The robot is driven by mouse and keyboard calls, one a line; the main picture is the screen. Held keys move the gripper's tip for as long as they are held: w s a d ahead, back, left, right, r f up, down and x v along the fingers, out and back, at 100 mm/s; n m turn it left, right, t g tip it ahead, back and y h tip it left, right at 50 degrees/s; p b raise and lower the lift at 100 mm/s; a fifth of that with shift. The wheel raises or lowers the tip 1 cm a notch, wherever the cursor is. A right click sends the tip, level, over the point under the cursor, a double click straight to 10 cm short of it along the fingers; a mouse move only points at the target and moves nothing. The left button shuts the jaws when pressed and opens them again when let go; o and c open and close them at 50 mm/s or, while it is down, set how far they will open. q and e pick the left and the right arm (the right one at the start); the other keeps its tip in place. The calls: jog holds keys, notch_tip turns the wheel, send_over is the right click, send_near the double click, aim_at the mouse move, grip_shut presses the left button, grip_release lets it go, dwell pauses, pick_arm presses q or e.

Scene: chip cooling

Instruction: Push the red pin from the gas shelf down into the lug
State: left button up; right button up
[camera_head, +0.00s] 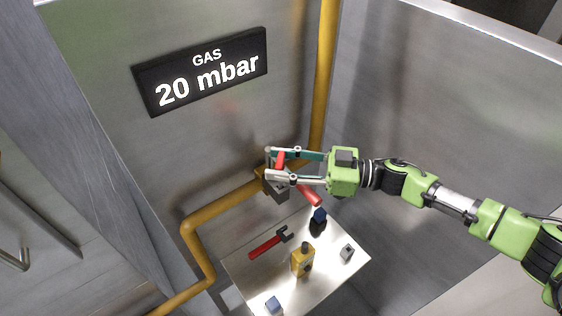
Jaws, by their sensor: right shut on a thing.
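My right gripper (272,165) reaches in from the right and is shut on a red piece (280,158) that looks like the red pin. It holds the piece right at the valve on the yellow gas pipe. A grey block (279,192) sits on the pipe just below the fingertips; it may carry the lug, but the fingers cover that spot. A red bar (309,194) slants down to the right from behind the lower finger, probably the valve's lever. I cannot tell whether the pin's tip is inside the lug. My left gripper is out of view.
Below is the gas shelf (238,264), a pale plate. It bears a red-handled wrench (266,246), a yellow bottle (302,260), a dark blue-topped item (319,217), a small grey block (347,253) and a blue cube (274,305). Metal walls and the yellow pipe (322,90) enclose the corner.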

jog(key=shift+f+b, duration=0.45)
jog(key=shift+f, duration=0.3)
jog(key=o, duration=1.2)
jog(key=s+d, duration=0.2)
jog(key=d, duration=1)
jog(key=shift+a, duration=0.1)
